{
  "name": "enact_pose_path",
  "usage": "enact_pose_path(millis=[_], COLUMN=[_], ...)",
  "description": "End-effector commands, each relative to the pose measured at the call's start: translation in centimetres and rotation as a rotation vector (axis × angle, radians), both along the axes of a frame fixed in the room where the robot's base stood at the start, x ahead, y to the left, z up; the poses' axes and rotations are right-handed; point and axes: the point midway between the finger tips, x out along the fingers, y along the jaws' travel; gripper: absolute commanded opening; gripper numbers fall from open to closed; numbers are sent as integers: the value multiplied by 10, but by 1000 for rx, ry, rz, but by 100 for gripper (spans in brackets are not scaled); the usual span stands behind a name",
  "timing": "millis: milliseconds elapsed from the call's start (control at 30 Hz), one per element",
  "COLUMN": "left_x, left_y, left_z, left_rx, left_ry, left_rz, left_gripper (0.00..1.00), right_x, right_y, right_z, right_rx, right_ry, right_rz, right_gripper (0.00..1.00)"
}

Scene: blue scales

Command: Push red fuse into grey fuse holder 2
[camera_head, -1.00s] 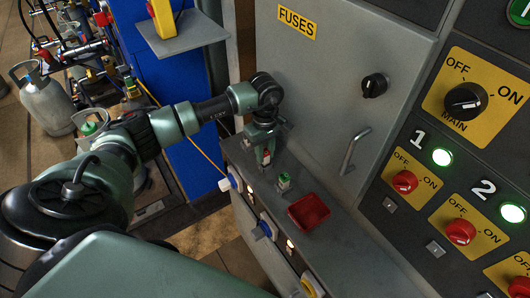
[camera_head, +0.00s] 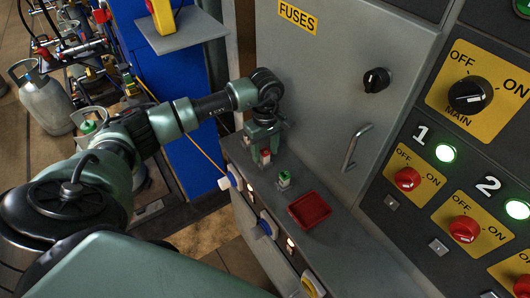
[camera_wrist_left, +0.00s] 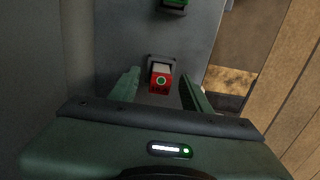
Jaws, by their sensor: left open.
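The red fuse (camera_head: 265,156) stands upright at a grey fuse holder (camera_wrist_left: 163,60) on the grey ledge. In the left wrist view the red fuse (camera_wrist_left: 161,82) sits between the two spread fingers, with a gap on each side. My left gripper (camera_head: 263,141) is open at the fuse, and it also shows in the left wrist view (camera_wrist_left: 159,76). How deep the fuse sits in the holder is hard to tell. My right gripper is not in view.
A green fuse (camera_head: 284,179) stands in another holder nearby. A red tray (camera_head: 310,210) lies further along the ledge (camera_head: 345,255). The grey fuse cabinet door (camera_head: 325,75) with its handle (camera_head: 356,147) rises close behind. Switches (camera_head: 465,230) are at right.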

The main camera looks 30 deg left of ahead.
Motion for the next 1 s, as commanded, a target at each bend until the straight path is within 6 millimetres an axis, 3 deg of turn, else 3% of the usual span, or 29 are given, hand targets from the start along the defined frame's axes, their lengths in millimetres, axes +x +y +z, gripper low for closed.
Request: enact_pose_path(millis=[200, 400, 1000], left_x=[1, 1, 0], left_y=[1, 0, 0], left_z=[37, 62, 68], left_rx=[1, 1, 0], left_ry=[-6, -3, 0], left_rz=[0, -1, 0], left_gripper=[48, 48, 48], right_x=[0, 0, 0], right_y=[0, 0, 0], right_z=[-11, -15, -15], right_rx=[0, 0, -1], right_ry=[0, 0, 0], right_rz=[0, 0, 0], right_gripper=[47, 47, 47])
